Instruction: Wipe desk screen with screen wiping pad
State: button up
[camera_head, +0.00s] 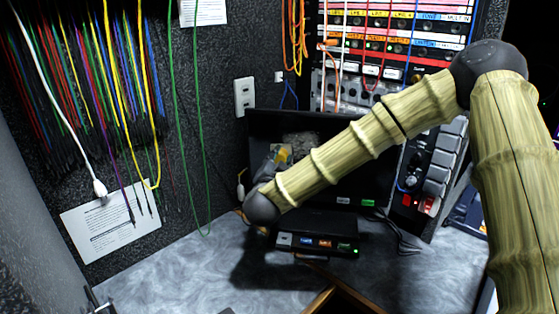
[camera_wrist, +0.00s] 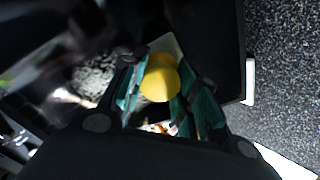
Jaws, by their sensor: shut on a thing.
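The desk screen (camera_head: 375,178) is a dark upright panel at the back of the desk, partly hidden behind my arm. A grey smudged patch (camera_head: 300,139) shows on it, and a bright grey patch (camera_wrist: 95,75) also shows in the wrist view. My gripper (camera_head: 277,158) is in front of the screen's left part. In the wrist view my gripper (camera_wrist: 158,90) is shut on the yellow rounded handle (camera_wrist: 160,80) of the screen wiping pad. A pale edge of the pad (camera_wrist: 168,46) shows beyond the handle. I cannot tell whether the pad touches the screen.
A small black box with lit ports (camera_head: 318,236) stands on the grey desk (camera_head: 190,265) below the screen. A rack (camera_head: 395,45) with cables stands behind at the right. Coloured cables (camera_head: 85,80) hang on the left wall. The desk's left part is clear.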

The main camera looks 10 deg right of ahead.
jog(key=shift+x, duration=1)
dwell(0.3)
jog(key=shift+s, duration=0.1)
jog(key=shift+s+d+p, duration=0.25)
jog(key=shift+s+d, duration=0.1)
jog(key=shift+d, duration=0.45)
jog(key=shift+s+d+p, duration=0.2)
jog(key=shift+s+d, duration=0.15)
jog(key=shift+d, duration=0.4)
jog(key=s+d+p, duration=0.1)
jog(key=s+d, duration=0.3)
jog(key=d, duration=0.6)
jog(key=shift+p, duration=0.4)
jog(key=shift+w, duration=0.1)
